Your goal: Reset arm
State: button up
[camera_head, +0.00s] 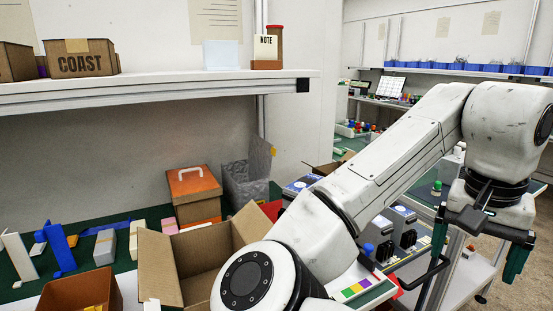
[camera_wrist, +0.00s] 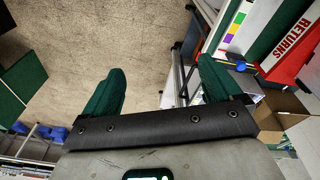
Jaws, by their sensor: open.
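My arm is folded in an arch across the right of the head view. My gripper (camera_head: 478,262) hangs at the right, pointing down, beside the end of the bench and over the floor. In the wrist view its two green fingers (camera_wrist: 162,88) stand wide apart with nothing between them. Only bare floor and part of the bench frame show beyond the fingertips.
An open cardboard box (camera_head: 172,262) and an orange-lidded box (camera_head: 194,186) stand on the bench left of my arm. A shelf (camera_head: 150,91) runs above them. The floor (camera_wrist: 120,35) below is clear.

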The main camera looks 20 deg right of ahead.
jog(key=w+d+f+n+t+h, duration=0.1)
jog(key=w+d+f+n+h, duration=0.15)
jog(key=d+f+h, duration=0.4)
jog(key=a+f+n+t+y, duration=0.1)
jog(key=a+f+n, duration=0.15)
jog(key=f, duration=0.35)
jog(key=a+f+n+t, duration=0.1)
jog(key=f+n, duration=0.2)
jog(key=f, duration=0.3)
jog(key=s+a+f+n+g+y, duration=0.1)
jog(key=s+a+f+n+y, duration=0.1)
jog(key=s+a+f, duration=0.5)
jog(key=s+a+f+n+g+y, duration=0.1)
jog(key=s+a+f+n+y, duration=0.2)
jog(key=s+a+f, duration=0.3)
jog(key=a+f+y, duration=0.1)
jog(key=a+f, duration=0.3)
jog(key=f, duration=0.3)
jog(key=shift+s+f, duration=0.2)
jog(key=shift+s, duration=0.15)
jog(key=shift+y, duration=0.25)
